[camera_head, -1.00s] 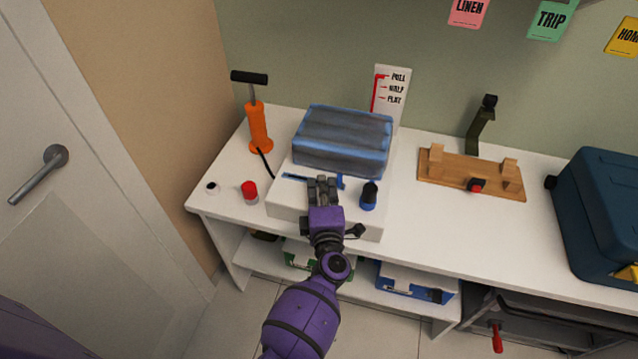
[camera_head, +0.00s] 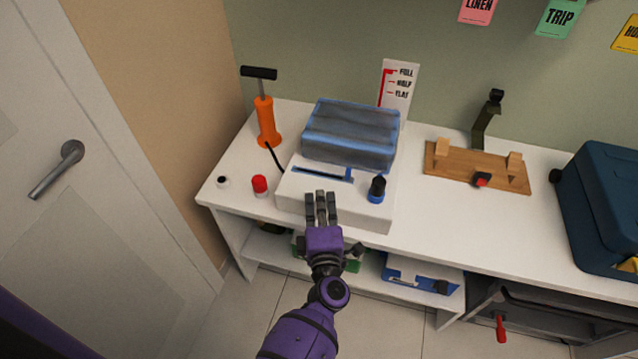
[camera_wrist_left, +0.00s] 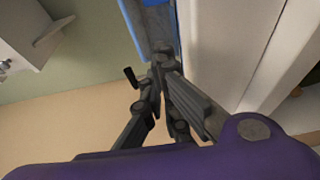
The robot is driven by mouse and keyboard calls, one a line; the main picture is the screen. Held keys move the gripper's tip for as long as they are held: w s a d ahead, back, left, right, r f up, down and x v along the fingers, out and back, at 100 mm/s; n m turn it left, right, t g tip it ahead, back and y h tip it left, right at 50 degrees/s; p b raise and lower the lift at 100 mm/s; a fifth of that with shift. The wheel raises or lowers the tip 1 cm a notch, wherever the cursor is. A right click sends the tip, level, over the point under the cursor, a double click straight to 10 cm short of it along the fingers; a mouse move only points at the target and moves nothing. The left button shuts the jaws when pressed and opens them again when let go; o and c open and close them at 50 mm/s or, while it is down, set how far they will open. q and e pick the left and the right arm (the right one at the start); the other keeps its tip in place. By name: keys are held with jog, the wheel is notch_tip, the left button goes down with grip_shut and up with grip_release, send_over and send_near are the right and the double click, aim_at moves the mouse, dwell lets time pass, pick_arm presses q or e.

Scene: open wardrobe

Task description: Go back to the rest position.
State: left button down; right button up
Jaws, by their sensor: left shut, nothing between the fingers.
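My left gripper (camera_head: 320,207) is purple and dark grey. It is in front of the white box (camera_head: 335,214) on the bench, its fingertips over the box's front edge in the head view. The fingers are shut with nothing between them. In the left wrist view the gripper (camera_wrist_left: 160,62) points toward the blue-edged bag and the white box. Whether it touches the box cannot be told. My right gripper is not in view.
A blue-edged grey bag (camera_head: 350,134) lies on the white box. An orange pump (camera_head: 266,122), a red-capped item (camera_head: 260,185) and a black-and-blue knob (camera_head: 377,189) are near. A wooden rack (camera_head: 478,168) and dark blue case (camera_head: 603,212) stand right. Floor (camera_head: 390,335) is open in front.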

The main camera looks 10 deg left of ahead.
pick_arm(q)
jog(key=shift+s+d+r+m+h, duration=0.7)
jog(key=shift+d+m+h, duration=2.05)
jog(key=shift+m, duration=1.55)
jog(key=s+a+f+m+g+h+p, duration=0.1)
jog(key=s+f+m+g+h, duration=0.1)
jog(key=s+f+m, duration=0.35)
jog(key=s+a+f+m+g+p, duration=0.1)
jog(key=s+a, duration=0.3)
jog(key=s, duration=0.5)
jog(key=s+a+f+m+g+y+p, duration=0.1)
jog(key=s+a+f+m+g, duration=0.2)
jog(key=s, duration=0.6)
jog(key=s+a+f+m+g+y+p, duration=0.1)
jog(key=s+a, duration=0.4)
jog(key=s, duration=0.5)
jog(key=f+m+g, duration=0.1)
jog(key=f+m, duration=0.1)
jog(key=shift+a+m+g, duration=0.2)
jog(key=shift+m+g, duration=0.1)
jog(key=shift+m, duration=0.05)
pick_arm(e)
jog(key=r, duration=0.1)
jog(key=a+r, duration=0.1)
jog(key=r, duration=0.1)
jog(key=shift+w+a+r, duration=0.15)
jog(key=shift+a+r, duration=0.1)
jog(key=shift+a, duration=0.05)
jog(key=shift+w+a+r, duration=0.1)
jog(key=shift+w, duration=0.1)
